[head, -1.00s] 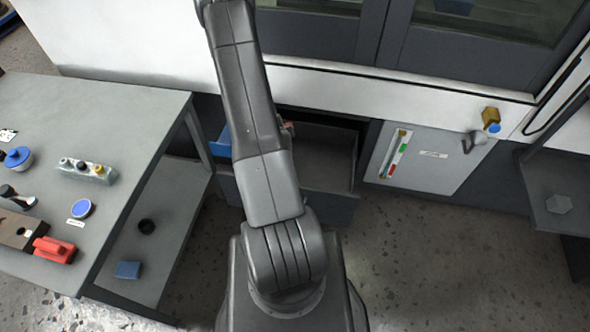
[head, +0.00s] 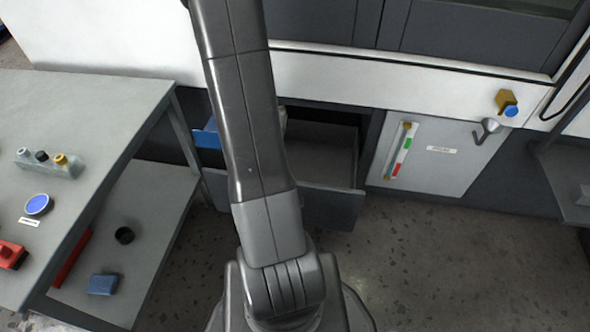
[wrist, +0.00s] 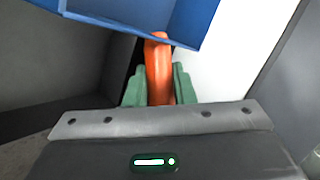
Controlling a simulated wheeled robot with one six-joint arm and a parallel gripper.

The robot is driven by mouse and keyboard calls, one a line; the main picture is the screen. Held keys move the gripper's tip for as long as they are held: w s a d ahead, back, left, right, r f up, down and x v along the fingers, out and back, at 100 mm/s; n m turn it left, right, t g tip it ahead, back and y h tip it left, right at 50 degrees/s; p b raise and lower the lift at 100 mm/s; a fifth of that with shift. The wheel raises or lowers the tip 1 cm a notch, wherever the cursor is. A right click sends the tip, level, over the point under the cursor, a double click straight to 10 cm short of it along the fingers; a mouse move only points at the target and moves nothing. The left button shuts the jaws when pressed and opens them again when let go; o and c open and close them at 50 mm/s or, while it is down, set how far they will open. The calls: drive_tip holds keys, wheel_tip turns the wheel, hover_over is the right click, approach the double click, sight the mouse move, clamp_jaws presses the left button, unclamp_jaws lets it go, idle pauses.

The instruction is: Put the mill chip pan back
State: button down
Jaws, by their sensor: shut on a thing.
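A blue pan-like thing with an orange handle (wrist: 158,68), which I take for the chip pan, fills the top of the wrist view (wrist: 185,22). Its blue side also shows left of my arm in the head view (head: 207,138). My gripper (wrist: 159,88) has green fingers shut on the orange handle. In the head view my arm hides the gripper and most of the blue thing. A dark grey drawer-like tray (head: 330,209) stands out from the low opening of the white machine, partly behind my arm; its visible inside looks empty.
A grey bench (head: 95,110) with a lower shelf (head: 150,215) stands at left, close to the tray. A panel with a coloured strip (head: 435,150) is right of the opening. Another dark shelf (head: 570,185) is at far right. The floor between is clear.

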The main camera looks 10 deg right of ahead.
wheel_tip(320, 180, up, 10)
drive_tip(key=p, duration=0.8)
drive_tip(key=shift+p, duration=0.35)
drive_tip(key=s+d+f+m+g+h, duration=0.5)
drive_tip(key=f+m, duration=0.4)
drive_tip(key=f, duration=0.2)
drive_tip(key=s+d+f+m+g+h, duration=0.6)
drive_tip(key=f+m, duration=0.3)
drive_tip(key=f, duration=0.2)
drive_tip(key=shift+s+d, duration=0.8)
